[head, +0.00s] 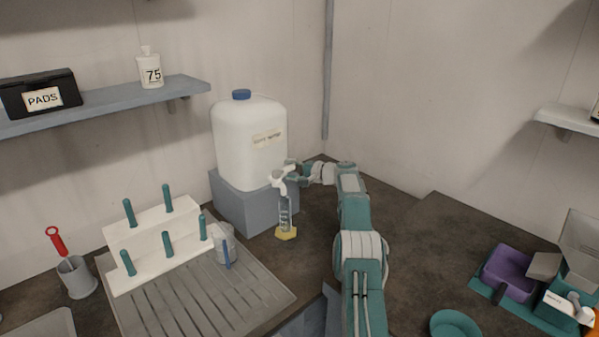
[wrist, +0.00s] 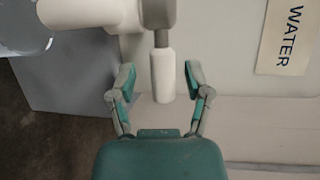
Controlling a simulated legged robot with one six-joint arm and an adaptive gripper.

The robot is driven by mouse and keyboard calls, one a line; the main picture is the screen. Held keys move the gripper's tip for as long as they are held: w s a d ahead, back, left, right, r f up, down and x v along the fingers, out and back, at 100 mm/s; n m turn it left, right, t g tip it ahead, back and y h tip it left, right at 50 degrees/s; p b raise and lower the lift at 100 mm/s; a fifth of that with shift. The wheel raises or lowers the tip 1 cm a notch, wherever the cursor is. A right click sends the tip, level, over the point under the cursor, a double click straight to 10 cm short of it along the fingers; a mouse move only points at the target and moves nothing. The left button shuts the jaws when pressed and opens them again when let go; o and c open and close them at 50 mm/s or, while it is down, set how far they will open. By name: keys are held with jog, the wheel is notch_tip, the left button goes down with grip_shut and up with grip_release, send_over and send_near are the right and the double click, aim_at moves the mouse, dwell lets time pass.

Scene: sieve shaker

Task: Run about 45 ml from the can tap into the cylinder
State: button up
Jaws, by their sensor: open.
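The white can (head: 250,145) with a blue cap stands on a grey block (head: 240,202) at the back. Its tap is at the can's front lower right. In the wrist view a white tap lever (wrist: 162,75) on a grey stem lies between the fingers of my gripper (wrist: 160,82). The fingers are open on both sides of it, with gaps showing. My gripper is at the tap in the head view (head: 290,174). The clear cylinder (head: 285,212) with a yellow base stands upright below the tap. Its liquid level cannot be read.
A white peg rack (head: 160,242) and a grooved drainboard (head: 200,295) with a clear beaker (head: 224,245) stand left. A red-handled tool (head: 56,241) sits in a grey cup (head: 75,278). A purple container (head: 508,272) is far right. The counter between is mostly clear.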

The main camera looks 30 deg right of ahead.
jog(key=v, duration=1.1)
jog(key=shift+s+d, duration=0.3)
jog(key=shift+d, duration=0.05)
jog(key=s+a+r+n+g, duration=0.15)
jog(key=a+r+g, duration=0.4)
jog(key=a, duration=0.85)
jog(key=s+a+r+n+g+h, duration=0.1)
jog(key=s+a+r+n+h, duration=0.15)
jog(key=s+a, duration=0.4)
jog(key=s+a+r+n+g+h, duration=0.15)
jog(key=s+a+r, duration=0.25)
jog(key=a, duration=0.5)
jog(key=s+a+n+h, duration=0.15)
jog(key=s+a, duration=0.25)
jog(key=s, duration=0.4)
jog(key=s+a+n+h, duration=0.15)
jog(key=s+a, duration=0.25)
jog(key=s, duration=0.4)
jog(key=s+a+f+n+h, duration=0.1)
jog(key=s+f, duration=0.4)
jog(key=s, duration=0.8)
jog(key=shift+a+f+n+h, duration=0.25)
jog(key=shift+n+h, duration=0.35)
jog(key=shift+n, duration=0.65)
